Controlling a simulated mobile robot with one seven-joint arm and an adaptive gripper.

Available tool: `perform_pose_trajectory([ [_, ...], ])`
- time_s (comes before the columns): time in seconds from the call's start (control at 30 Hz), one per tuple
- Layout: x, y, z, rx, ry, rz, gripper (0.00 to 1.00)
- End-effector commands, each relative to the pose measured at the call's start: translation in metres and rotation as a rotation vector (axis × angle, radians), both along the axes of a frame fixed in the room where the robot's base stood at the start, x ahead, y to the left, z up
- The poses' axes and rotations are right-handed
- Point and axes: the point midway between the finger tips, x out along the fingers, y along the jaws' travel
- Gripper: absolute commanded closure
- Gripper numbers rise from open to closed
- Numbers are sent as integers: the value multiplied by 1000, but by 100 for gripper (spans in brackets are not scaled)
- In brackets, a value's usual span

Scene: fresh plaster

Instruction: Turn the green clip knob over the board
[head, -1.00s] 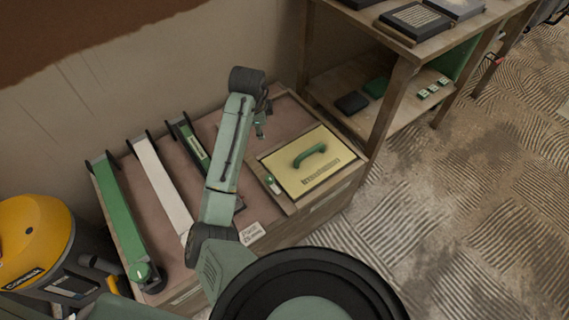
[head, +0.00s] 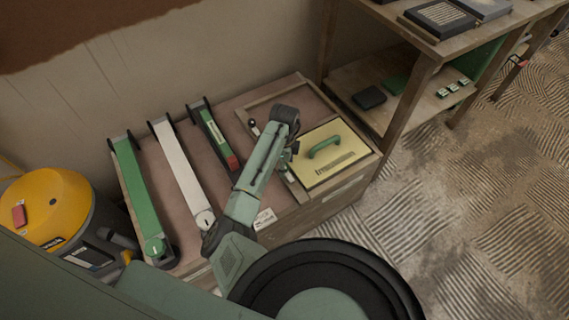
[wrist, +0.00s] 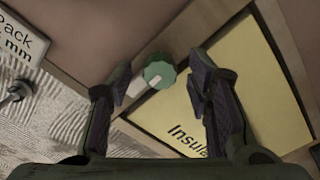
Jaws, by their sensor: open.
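The green clip knob (wrist: 158,70) shows in the wrist view, round and ridged, with a white bar pointing down-left. It sits by the edge of the yellow board (wrist: 255,65), which bears the letters "Insula".
A green strip (head: 137,195), a white strip (head: 180,170) and a shorter dark holder with a red end (head: 232,162) lie left on the bench. A label card (head: 264,219) is at the front. A shelf (head: 425,90) stands right; a yellow machine (head: 50,205) stands left.

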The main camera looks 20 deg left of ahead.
Motion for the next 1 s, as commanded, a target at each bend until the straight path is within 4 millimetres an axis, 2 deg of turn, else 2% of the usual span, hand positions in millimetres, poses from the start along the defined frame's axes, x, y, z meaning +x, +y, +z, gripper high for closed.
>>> perform_pose_trajectory([
  [0.33,0,0,-5,0,0,0,54],
  [1.0,0,0,-4,0,0,0,99],
])
